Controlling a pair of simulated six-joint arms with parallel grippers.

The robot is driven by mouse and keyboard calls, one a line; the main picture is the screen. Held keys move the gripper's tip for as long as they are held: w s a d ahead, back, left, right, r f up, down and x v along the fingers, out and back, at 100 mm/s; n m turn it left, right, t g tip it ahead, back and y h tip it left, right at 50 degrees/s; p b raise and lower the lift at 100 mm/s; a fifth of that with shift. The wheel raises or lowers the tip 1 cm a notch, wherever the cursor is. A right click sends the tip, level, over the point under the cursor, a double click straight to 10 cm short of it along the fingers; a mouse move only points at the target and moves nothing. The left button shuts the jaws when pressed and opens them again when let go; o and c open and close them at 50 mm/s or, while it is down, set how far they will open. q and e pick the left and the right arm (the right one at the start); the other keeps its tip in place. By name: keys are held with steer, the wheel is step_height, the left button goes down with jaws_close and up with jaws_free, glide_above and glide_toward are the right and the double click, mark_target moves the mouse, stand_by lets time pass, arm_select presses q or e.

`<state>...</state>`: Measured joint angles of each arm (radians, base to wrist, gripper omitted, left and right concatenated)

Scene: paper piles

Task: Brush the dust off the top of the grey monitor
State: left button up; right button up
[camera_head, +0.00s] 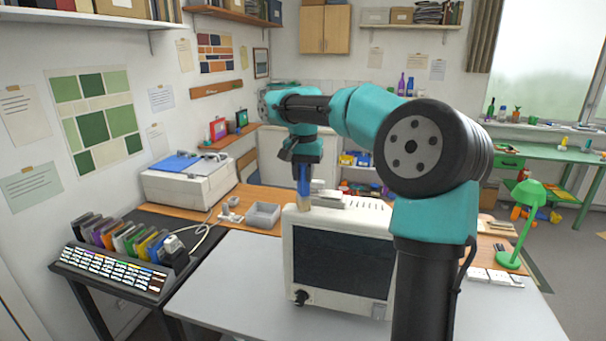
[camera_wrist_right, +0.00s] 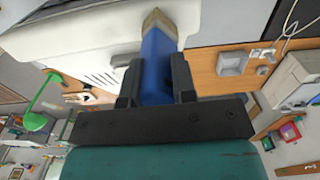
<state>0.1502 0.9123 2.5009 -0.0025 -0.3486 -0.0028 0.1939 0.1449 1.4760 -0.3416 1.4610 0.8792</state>
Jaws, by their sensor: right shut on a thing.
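The grey monitor (camera_head: 340,262) stands on the table with its dark screen facing me. My right gripper (camera_head: 304,165) is above the left part of the monitor's top and points down. It is shut on a brush with a blue handle (camera_head: 304,180) and tan bristles (camera_head: 303,202). The bristle end is at the monitor's top left edge; I cannot tell whether it touches. In the right wrist view the blue handle (camera_wrist_right: 157,65) sits between the fingers, with the bristles (camera_wrist_right: 157,22) against the pale monitor casing (camera_wrist_right: 75,45) behind. No dust is distinguishable. My left gripper is not in view.
A grey tray (camera_head: 263,215) is left of the monitor. A rack of coloured cartridges (camera_head: 125,245) stands farther left, with a white printer-like box (camera_head: 188,183) behind. A green lamp (camera_head: 525,205) stands at right. The light tabletop (camera_head: 225,290) in front is clear.

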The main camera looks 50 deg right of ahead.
steer(key=shift+s+d, duration=0.3)
steer(key=shift+s, duration=0.2)
steer(key=shift+s+d, duration=0.25)
steer(key=shift+s, duration=0.25)
steer(key=shift+w+a+f, duration=0.1)
steer(key=shift+w+a, duration=0.2)
steer(key=shift+w, duration=0.25)
steer(key=shift+w+a, duration=0.3)
steer(key=shift+w, duration=0.25)
steer(key=shift+s, duration=0.1)
steer(key=shift+s+d, duration=0.3)
steer(key=shift+s, duration=0.2)
steer(key=shift+s+d, duration=0.3)
steer(key=shift+s, duration=0.2)
steer(key=shift+w+a, duration=0.35)
steer(key=shift+w, duration=0.2)
